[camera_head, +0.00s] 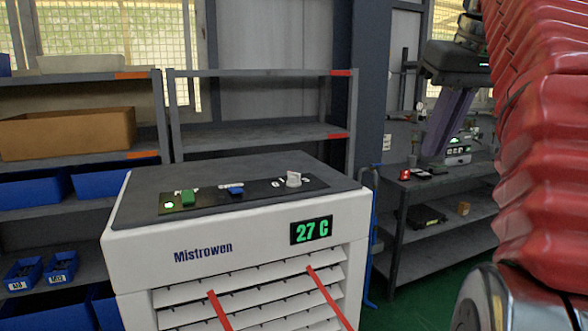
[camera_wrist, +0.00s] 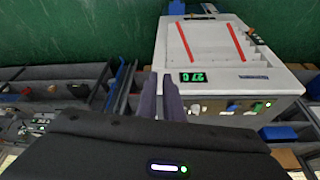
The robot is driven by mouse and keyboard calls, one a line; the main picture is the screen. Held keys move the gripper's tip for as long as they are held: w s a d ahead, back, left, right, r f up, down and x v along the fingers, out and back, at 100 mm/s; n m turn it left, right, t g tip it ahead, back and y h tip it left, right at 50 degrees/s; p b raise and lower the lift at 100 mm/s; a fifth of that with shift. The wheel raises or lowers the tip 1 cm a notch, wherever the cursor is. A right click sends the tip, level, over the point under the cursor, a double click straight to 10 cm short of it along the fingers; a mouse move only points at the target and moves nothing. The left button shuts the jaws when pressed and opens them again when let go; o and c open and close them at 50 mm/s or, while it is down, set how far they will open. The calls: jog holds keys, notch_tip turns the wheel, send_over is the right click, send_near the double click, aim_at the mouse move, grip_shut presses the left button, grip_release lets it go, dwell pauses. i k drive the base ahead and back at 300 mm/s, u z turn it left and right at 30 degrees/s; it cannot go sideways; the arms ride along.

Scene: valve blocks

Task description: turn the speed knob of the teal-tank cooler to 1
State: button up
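The white cooler (camera_head: 240,240), marked Mistrowen, stands in front of me with a dark control strip on its top. A pale round knob (camera_head: 293,179) sits at the right end of the strip, and its setting is too small to read. The cooler's display (camera_head: 311,230) reads 27 C. No teal tank shows on it. In the wrist view the cooler (camera_wrist: 205,65) appears upside down, with the knob (camera_wrist: 195,108) just right of my fingers. My gripper (camera_wrist: 161,75) has two purple fingers with a narrow gap between them, empty. In the head view it hangs right of the cooler, apart from it.
A green control (camera_head: 188,198) and a blue control (camera_head: 236,189) sit left of the knob. Shelves with a cardboard box (camera_head: 68,133) and blue bins stand behind and left. A grey shelf unit (camera_head: 440,190) with small items stands at the right. Green floor shows between.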

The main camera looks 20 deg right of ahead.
aim_at(293, 178)
jog(key=k, duration=0.5)
jog(key=z, duration=0.9)
jog(key=i, duration=1.2)
jog(key=u, duration=1.4)
